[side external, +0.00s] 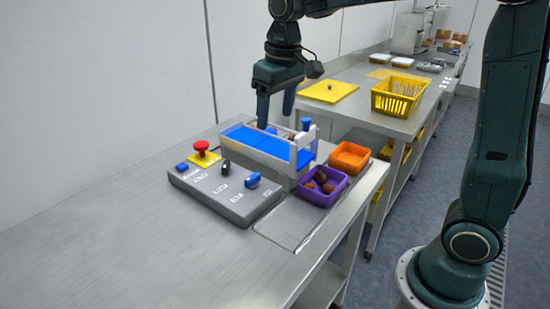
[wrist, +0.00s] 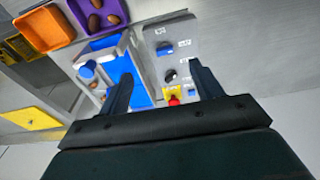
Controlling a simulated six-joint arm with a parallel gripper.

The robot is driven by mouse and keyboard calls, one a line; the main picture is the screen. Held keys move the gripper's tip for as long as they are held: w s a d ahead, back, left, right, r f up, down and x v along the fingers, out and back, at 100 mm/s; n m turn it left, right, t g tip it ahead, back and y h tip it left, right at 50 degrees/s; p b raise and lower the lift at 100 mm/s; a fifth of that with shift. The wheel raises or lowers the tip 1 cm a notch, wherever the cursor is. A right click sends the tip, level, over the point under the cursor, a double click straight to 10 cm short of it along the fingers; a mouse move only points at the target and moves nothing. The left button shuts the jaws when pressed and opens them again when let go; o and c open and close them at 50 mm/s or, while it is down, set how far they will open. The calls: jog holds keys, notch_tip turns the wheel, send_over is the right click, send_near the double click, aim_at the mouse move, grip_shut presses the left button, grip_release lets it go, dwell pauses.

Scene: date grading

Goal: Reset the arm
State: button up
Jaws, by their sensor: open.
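My gripper (side external: 275,108) hangs fingers down above the blue belt (side external: 240,136) of a small grey conveyor, towards its back side. Its two fingers stand apart with nothing between them. In the wrist view the open fingers (wrist: 160,72) reach over the conveyor and the control box. The purple bin (side external: 305,191) holds several brown dates (side external: 321,180). The orange bin (side external: 350,169) behind it looks empty, as it does in the wrist view (wrist: 45,30). A small brown thing, perhaps a date, shows near the conveyor's blue knob (side external: 307,124), partly hidden by the frame.
A grey control box (side external: 215,205) with a red mushroom button (side external: 201,146), a black knob and a blue switch stands left of the conveyor. A yellow basket (side external: 400,95) and a yellow board (side external: 328,91) lie on the back bench. The steel table's front left is clear.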

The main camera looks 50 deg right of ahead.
jog(key=s+f+t, duration=0.1)
jog(key=s+t, duration=0.3)
jog(key=s, duration=1.8)
jog(key=shift+d+f, duration=0.15)
jog(key=shift+f, duration=0.15)
